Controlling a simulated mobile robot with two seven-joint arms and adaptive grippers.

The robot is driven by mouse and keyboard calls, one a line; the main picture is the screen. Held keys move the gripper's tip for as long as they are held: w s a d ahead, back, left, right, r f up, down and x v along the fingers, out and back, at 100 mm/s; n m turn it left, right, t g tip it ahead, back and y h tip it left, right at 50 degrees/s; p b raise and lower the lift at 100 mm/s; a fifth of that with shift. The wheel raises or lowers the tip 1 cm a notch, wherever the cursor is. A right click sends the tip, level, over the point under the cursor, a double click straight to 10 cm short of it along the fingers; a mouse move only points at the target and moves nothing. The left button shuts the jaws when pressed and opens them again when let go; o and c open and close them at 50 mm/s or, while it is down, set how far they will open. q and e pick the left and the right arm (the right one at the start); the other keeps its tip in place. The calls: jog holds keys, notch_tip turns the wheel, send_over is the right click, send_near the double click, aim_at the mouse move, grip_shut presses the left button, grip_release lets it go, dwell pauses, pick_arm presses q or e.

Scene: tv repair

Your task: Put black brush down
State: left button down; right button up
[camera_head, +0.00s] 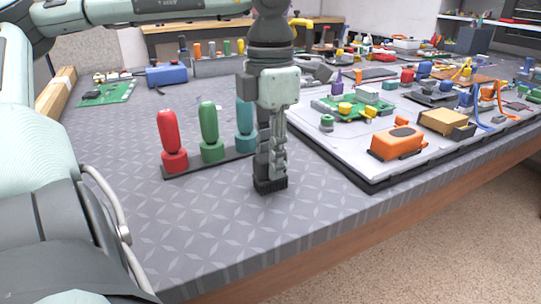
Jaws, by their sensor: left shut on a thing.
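My left gripper (270,160) points straight down over the front of the grey patterned table (225,225). It is shut on the black brush (270,185), whose dark bristle end shows just under the fingertips. The brush is at or very close to the tabletop; I cannot tell whether it touches. Most of the brush is hidden by the fingers. My right gripper is not in view.
Left of the gripper, a dark rack (212,163) holds red (169,130), green (208,122) and teal (243,115) handled tools. Right of it lies an opened TV panel (340,150) with circuit parts and an orange part (398,142). The front left tabletop is clear.

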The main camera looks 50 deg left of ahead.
pick_arm(q)
jog(key=shift+f, duration=0.1)
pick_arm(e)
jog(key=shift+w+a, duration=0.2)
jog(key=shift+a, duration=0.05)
pick_arm(q)
jog(key=c, duration=1.3)
grip_release()
jog(key=shift+o, duration=0.2)
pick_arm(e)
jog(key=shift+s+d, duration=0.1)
pick_arm(q)
jog(key=shift+r, duration=0.2)
notch_tip(320, 180, up, 12)
jog(key=p, duration=0.1)
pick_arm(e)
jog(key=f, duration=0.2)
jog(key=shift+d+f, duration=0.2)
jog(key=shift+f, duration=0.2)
